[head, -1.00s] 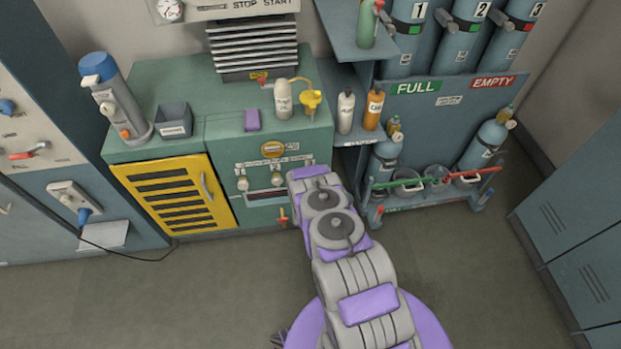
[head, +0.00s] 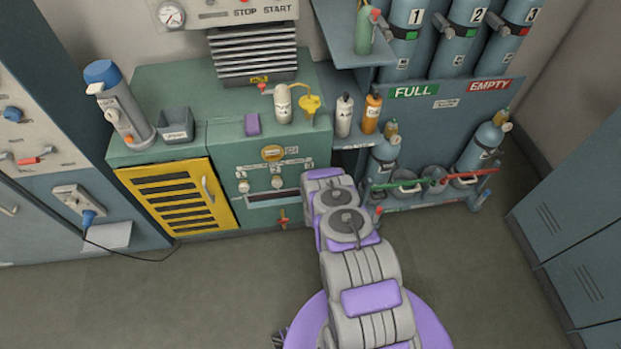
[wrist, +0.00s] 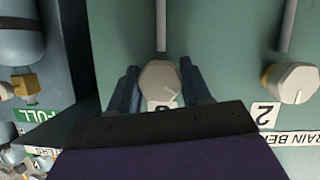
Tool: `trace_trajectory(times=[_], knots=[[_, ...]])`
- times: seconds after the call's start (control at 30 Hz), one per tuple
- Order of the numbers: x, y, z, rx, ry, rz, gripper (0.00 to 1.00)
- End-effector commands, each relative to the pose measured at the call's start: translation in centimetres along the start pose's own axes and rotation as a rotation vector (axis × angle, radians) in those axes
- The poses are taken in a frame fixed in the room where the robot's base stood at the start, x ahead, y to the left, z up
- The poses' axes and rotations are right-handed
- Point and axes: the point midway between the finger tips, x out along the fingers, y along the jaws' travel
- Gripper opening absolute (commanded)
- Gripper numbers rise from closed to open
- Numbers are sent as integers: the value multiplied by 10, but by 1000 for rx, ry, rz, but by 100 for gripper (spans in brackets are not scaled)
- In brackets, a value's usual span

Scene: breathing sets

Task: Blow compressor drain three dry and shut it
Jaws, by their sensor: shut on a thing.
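A green compressor cabinet (head: 225,160) has a row of pale drain knobs on its front. The left knob (head: 243,185) and middle knob (head: 277,181) show in the head view; my arm covers the place to their right. In the wrist view my gripper (wrist: 160,66) is shut on a pale round knob (wrist: 159,82), one dark finger on each side. The label by this knob is mostly hidden by my gripper, so its number is not readable. The knob marked 2 (wrist: 291,83) stands apart to the right. A drain outlet's state cannot be seen.
A yellow louvred door (head: 178,195) is left of the knobs. A rack of blue cylinders (head: 450,40) with FULL and EMPTY signs stands right. The floor in front is clear.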

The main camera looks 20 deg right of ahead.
Motion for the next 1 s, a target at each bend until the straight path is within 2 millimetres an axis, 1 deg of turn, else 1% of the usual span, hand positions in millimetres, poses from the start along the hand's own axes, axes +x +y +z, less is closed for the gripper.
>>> trace_trajectory(times=[0.03,0.6,0.8,1.0], knots=[[0,1,-2,42,3,-18,18],[2,1,2,539,3,-224,18],[2,0,2,693,1,-288,18],[2,1,2,809,1,-335,18]])
